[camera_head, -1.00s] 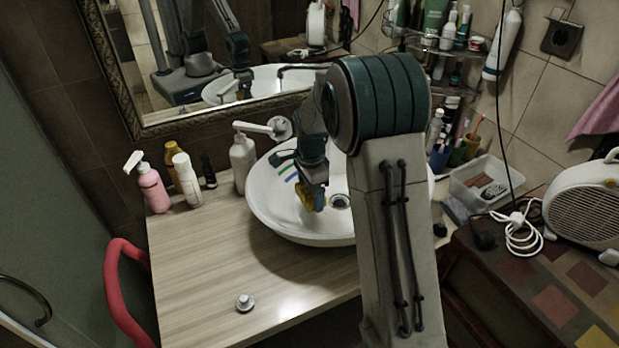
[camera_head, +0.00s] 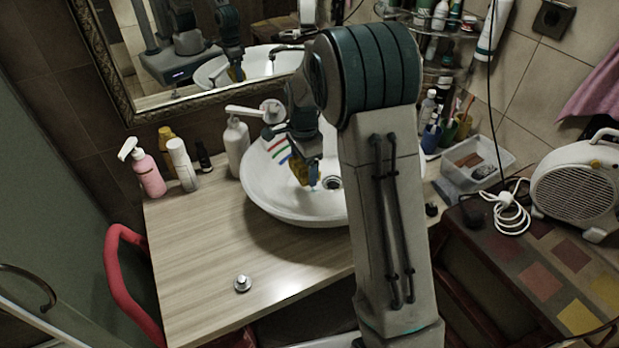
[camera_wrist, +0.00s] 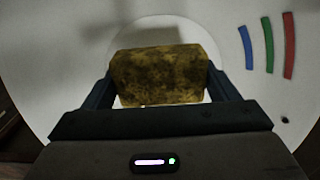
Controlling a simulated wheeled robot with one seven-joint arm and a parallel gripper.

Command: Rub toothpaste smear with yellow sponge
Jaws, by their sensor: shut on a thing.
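My gripper (camera_wrist: 160,88) is shut on the yellow sponge (camera_wrist: 160,73), a brownish, mottled block held between both fingers. In the head view the sponge (camera_head: 297,174) is over the inside of the white basin (camera_head: 265,205), near the drain (camera_head: 332,182); I cannot tell whether it touches the surface. Blue (camera_wrist: 246,48), green (camera_wrist: 267,45) and red (camera_wrist: 289,45) stripes lie on the basin to the right of the sponge in the wrist view, apart from it. A small pale-blue spot (camera_head: 313,188) shows just below the sponge; I cannot tell what it is.
A white pump bottle (camera_head: 237,146) and tap stand behind the basin. A pink bottle (camera_head: 149,176) and other bottles stand at the counter's back left. The wooden counter (camera_head: 210,240) is mostly clear, with a small metal knob (camera_head: 242,284) near its front. A clear bin (camera_head: 478,162) is at right.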

